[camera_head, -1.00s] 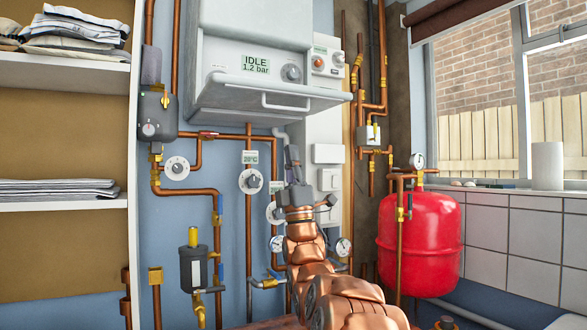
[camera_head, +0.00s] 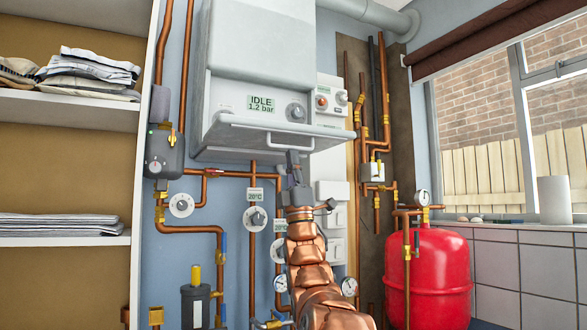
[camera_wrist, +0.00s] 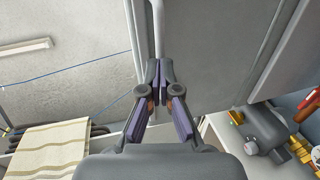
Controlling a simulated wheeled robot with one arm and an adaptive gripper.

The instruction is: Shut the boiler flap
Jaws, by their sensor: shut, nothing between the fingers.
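The boiler (camera_head: 260,55) hangs on the wall, its display reading IDLE, 1.2 bar. Its pale grey flap (camera_head: 238,127) stands open, swung down and jutting out below the control panel. A bar handle (camera_head: 290,148) runs along the flap's front edge. My gripper (camera_head: 293,155) points up just under the handle, shut and empty; whether it touches the handle is unclear. In the wrist view the shut fingertips (camera_wrist: 160,66) point at a thin pale bar (camera_wrist: 158,25), probably the handle, beside a large grey surface.
Copper pipes with dials and valves (camera_head: 255,217) run below the boiler. A red tank (camera_head: 428,275) stands at the right, under the window. Shelves with folded cloths (camera_head: 90,72) are at the left. A striped cloth (camera_wrist: 50,150) shows in the wrist view.

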